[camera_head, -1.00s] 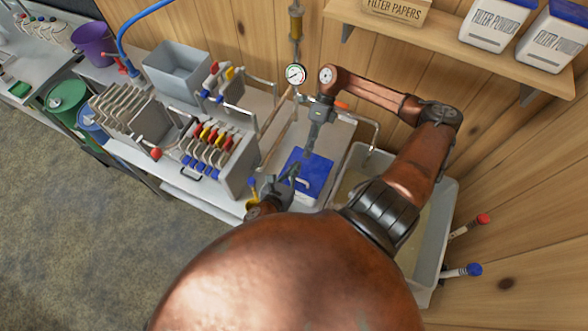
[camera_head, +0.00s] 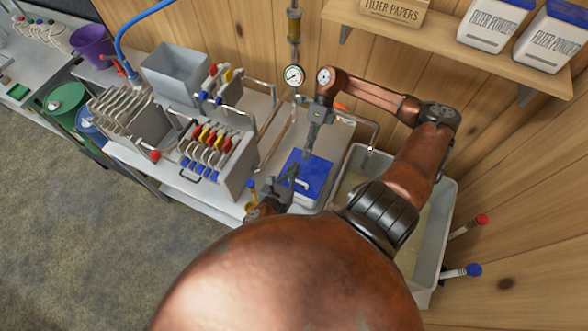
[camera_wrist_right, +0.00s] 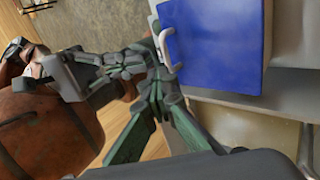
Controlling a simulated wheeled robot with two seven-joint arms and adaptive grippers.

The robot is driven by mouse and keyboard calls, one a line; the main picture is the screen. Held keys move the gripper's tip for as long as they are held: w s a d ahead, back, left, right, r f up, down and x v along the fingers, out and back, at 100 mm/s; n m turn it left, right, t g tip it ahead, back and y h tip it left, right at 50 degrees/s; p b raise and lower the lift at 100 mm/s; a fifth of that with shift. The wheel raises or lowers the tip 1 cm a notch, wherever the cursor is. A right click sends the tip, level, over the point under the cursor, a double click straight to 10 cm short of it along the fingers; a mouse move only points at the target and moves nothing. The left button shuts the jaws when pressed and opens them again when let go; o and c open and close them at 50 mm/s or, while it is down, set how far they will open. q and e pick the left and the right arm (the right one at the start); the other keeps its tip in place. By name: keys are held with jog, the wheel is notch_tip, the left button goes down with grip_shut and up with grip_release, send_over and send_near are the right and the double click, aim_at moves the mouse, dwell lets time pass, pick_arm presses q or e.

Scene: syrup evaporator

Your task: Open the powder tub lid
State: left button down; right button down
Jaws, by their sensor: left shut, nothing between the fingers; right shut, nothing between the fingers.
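The powder tub (camera_head: 304,203) stands on the bench with its flat blue lid (camera_head: 318,168) lying on it, apparently closed. The lid (camera_wrist_right: 225,45) and handle (camera_wrist_right: 167,46) show large in the right wrist view. My left gripper (camera_head: 293,173) is shut and empty, at the lid's left side near the handle; I cannot tell if it touches. My right gripper (camera_head: 307,154) points down, shut and empty, above the lid's far edge. Its fingers (camera_wrist_right: 157,80) show close to the left gripper in the wrist view.
A filter press with coloured valves (camera_head: 208,140) stands left of the tub. A pressure gauge (camera_head: 293,75) and pipes are behind. A pale basin (camera_head: 437,215) is at the right. A shelf (camera_head: 455,50) carries filter powder tubs (camera_head: 490,25). My arm hides part of the basin.

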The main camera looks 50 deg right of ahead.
jog(key=c, duration=2.6)
grip_release()
jog(key=shift+c, duration=0.2)
jog(key=o, duration=0.6)
